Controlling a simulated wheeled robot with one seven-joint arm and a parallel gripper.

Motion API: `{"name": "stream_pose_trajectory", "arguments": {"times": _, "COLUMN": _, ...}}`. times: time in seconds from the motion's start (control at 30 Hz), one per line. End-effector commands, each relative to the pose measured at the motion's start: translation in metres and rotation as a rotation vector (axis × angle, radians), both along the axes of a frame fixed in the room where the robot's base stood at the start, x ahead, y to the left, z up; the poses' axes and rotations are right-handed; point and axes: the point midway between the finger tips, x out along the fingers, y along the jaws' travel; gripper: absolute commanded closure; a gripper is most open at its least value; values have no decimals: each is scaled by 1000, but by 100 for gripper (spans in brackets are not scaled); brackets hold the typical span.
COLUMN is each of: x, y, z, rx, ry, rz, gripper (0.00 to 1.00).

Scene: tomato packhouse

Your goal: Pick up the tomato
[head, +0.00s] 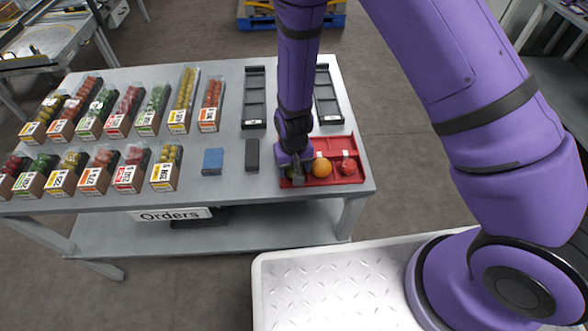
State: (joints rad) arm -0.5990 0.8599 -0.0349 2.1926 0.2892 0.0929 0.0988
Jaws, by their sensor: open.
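A red tray (318,182) with compartments lies at the right front of the grey table. An orange tomato (322,167) sits in its front middle compartment and a red tomato (347,167) in the one to the right. My gripper (297,176) points down over the left front compartment, close beside the orange tomato. A dark greenish round thing (288,172), perhaps another tomato, shows partly at my gripper; the fingers hide most of it. My gripper is open. I cannot tell whether its fingers touch anything.
Two dark compartment trays (254,97) (327,97) lie behind the red tray. A dark block (252,155) and a blue block (213,161) lie left of it. Two rows of filled tomato packs (120,122) fill the table's left side.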

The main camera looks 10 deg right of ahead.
Motion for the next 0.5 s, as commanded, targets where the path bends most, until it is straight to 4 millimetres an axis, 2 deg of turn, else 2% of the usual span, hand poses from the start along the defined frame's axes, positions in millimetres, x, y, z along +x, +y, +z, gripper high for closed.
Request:
{"name": "stream_pose_trajectory", "arguments": {"times": 0.17, "x": 0, "y": 0, "z": 0, "rx": 0, "ry": 0, "rz": 0, "gripper": 33}}
{"name": "stream_pose_trajectory", "arguments": {"times": 0.27, "x": 0, "y": 0, "z": 0, "rx": 0, "ry": 0, "rz": 0, "gripper": 56}}
{"name": "stream_pose_trajectory", "arguments": {"times": 0.3, "x": 0, "y": 0, "z": 0, "rx": 0, "ry": 0, "rz": 0, "gripper": 58}}
{"name": "stream_pose_trajectory", "arguments": {"times": 0.5, "x": 0, "y": 0, "z": 0, "rx": 0, "ry": 0, "rz": 0, "gripper": 58}}
